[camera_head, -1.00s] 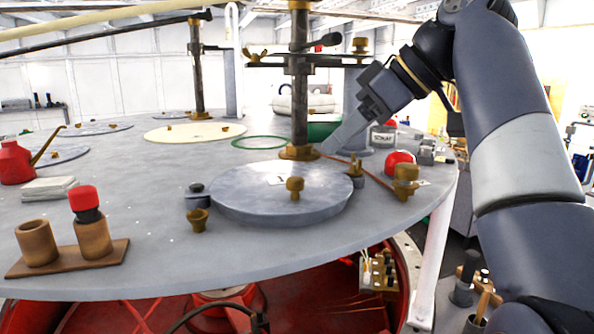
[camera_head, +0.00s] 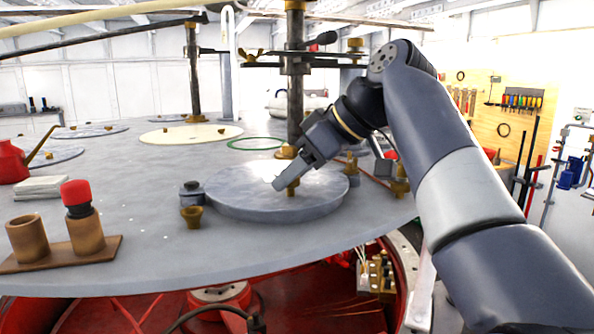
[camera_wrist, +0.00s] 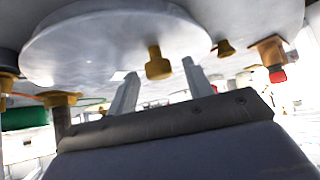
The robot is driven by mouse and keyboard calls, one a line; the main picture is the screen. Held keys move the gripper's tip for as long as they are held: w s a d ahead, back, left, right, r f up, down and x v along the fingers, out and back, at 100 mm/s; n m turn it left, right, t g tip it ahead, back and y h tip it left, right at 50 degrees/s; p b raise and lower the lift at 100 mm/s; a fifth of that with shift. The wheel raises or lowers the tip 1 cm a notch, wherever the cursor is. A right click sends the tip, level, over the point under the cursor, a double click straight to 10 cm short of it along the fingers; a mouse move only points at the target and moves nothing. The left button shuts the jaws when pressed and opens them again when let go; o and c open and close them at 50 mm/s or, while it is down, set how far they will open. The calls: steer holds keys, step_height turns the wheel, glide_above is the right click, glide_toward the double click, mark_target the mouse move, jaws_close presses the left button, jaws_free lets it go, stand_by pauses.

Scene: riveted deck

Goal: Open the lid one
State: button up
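The lid (camera_head: 235,195) is a round grey disc with a brass knob (camera_head: 293,188) on its top, lying flat on the grey deck. In the wrist view the lid (camera_wrist: 90,45) fills the upper left, and its knob (camera_wrist: 159,66) appears between the two finger tips. My gripper (camera_head: 281,184) is at the knob, reaching in from the upper right and partly covering it. Its fingers (camera_wrist: 160,69) are spread in the wrist view, one on each side of the knob, with visible gaps. I cannot tell how deep the knob sits between them.
A dark vertical post (camera_head: 295,85) with a brass foot stands just behind the lid. Small brass fittings (camera_head: 192,215) stand around the lid's edge. A wooden base with a red-capped bottle (camera_head: 84,230) is at the front left. The deck (camera_head: 130,180) left of the lid is mostly clear.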

jaws_close()
stand_by(0.3)
steer(key=shift+w+r, duration=0.1)
